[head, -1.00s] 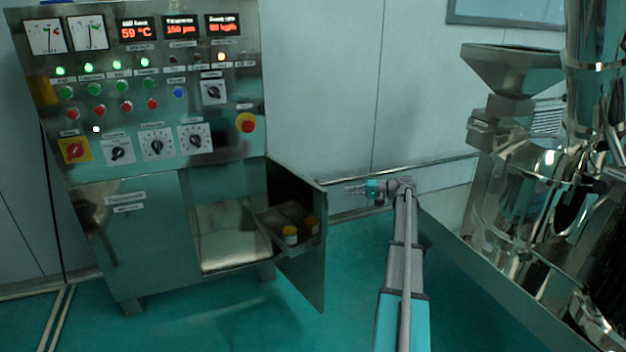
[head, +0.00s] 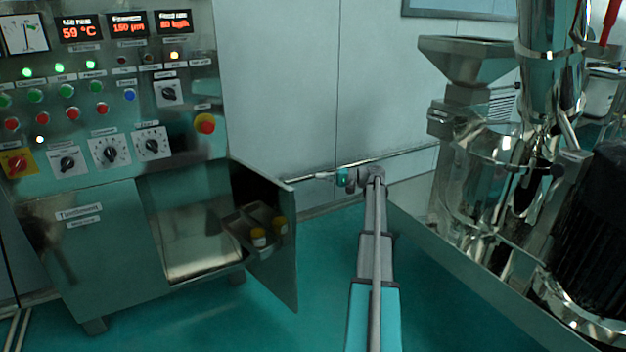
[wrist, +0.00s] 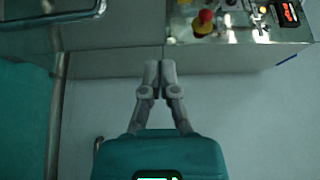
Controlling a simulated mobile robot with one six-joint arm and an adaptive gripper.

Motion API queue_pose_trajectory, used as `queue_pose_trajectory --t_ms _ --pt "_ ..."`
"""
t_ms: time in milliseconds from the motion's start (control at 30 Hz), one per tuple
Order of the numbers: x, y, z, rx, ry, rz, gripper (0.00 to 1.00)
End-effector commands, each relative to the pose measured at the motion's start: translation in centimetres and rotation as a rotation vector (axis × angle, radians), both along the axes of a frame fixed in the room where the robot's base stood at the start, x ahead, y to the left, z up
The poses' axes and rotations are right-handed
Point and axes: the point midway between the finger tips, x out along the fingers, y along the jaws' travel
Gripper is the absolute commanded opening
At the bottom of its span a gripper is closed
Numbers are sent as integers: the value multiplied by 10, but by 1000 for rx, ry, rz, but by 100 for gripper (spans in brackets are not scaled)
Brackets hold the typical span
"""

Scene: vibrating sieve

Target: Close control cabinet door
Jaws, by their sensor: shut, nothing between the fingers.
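The control cabinet (head: 110,250) stands on the left in the head view, with lit displays, lamps and knobs on its upper panel. Its right-hand door (head: 277,262) is swung open toward the viewer, hinged at the right side of the opening.
A shiny processing machine (head: 500,180) with a hopper (head: 470,55) stands at the right. A rail (head: 405,153) runs along the back wall behind my arm. Open green floor (head: 325,270) lies between the door and my arm.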

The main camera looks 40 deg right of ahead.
Motion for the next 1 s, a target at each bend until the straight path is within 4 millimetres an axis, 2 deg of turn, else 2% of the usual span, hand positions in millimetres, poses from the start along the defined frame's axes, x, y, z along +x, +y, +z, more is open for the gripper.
queue_pose_trajectory --t_ms 667,800,1000 --pt "64 70 0 0 0 3 0" --pt "60 90 0 0 0 2 0" --pt "60 104 0 0 0 2 0"
